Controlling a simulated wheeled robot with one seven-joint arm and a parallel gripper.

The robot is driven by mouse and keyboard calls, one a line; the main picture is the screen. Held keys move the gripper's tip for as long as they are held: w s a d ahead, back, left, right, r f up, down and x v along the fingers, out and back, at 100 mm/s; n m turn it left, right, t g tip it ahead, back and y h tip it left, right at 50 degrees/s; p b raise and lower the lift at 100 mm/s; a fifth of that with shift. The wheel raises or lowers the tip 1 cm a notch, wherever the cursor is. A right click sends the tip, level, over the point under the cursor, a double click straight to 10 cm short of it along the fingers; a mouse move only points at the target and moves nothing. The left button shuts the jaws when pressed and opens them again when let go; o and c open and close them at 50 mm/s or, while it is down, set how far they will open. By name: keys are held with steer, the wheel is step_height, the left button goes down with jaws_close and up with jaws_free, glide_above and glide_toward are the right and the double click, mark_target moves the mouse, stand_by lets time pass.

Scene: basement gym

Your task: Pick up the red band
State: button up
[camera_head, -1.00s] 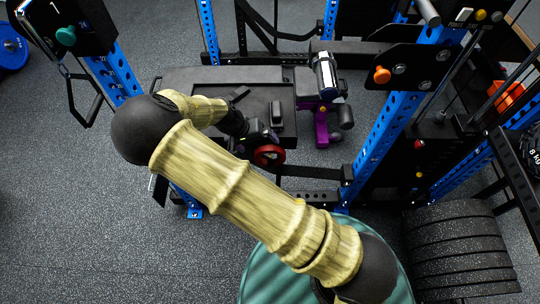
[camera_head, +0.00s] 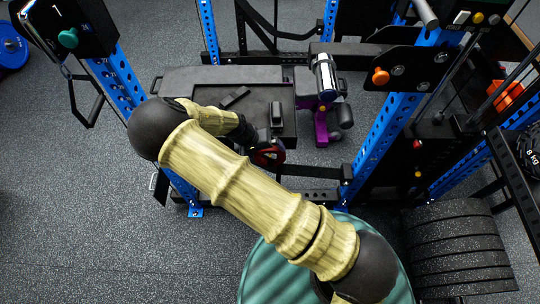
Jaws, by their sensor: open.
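The red band (camera_head: 279,155) is a small red ring near the front right edge of the black bench surface (camera_head: 190,83). Only part of it shows, as my arm and gripper cover much of it. My gripper (camera_head: 265,156) is dark and sits at the band, largely hidden behind my own pale, wood-patterned arm. Its jaws are open. I cannot tell whether the fingers are around the band or only beside it.
A dark block (camera_head: 276,113) and a flat dark item (camera_head: 233,97) lie on the bench close to my gripper. A purple-framed bench part (camera_head: 321,125) stands to the right. Blue rack uprights (camera_head: 380,140) rise at both sides. Stacked black plates (camera_head: 458,250) are at lower right.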

steer(key=shift+c, duration=0.2)
steer(key=c, duration=0.7)
steer(key=shift+o, duration=0.2)
steer(key=shift+r, duration=0.2)
steer(key=shift+r, duration=0.2)
step_height(320, 180, up, 3)
steer(key=shift+s+f+b, duration=0.1)
steer(key=shift+s+b, duration=0.05)
steer(key=shift+b, duration=0.4)
steer(key=s+b, duration=0.2)
steer(key=s, duration=1.5)
steer(key=shift+s+a, duration=0.3)
steer(key=shift+s, duration=0.05)
